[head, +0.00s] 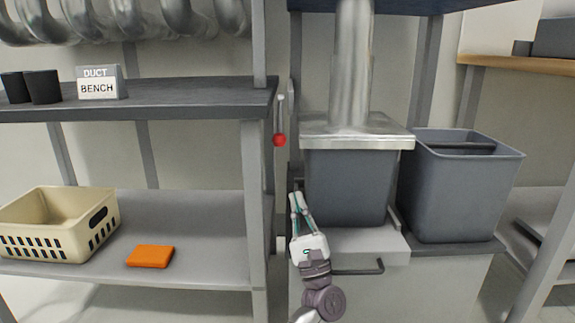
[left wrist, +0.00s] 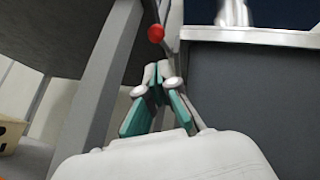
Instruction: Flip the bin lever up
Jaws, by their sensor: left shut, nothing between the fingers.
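The bin lever is a thin grey rod with a red ball knob (head: 279,140) at its lower end, hanging beside the shelf post in the head view. The red knob also shows in the left wrist view (left wrist: 156,33), just beyond the fingertips. The grey bin (head: 347,186) stands right of it under a metal lid with a duct. My left gripper (head: 297,196) is shut and empty, below and slightly right of the knob, pointing up. It shows in the left wrist view (left wrist: 157,70) with its fingertips together. They look apart from the knob. My right gripper is not in view.
A shelf post (head: 257,200) stands close left of the lever. A second grey bin (head: 457,190) is at the right. A cream basket (head: 62,222) and an orange item (head: 150,256) lie on the lower shelf. A "DUCT BENCH" sign (head: 100,83) stands on the upper shelf.

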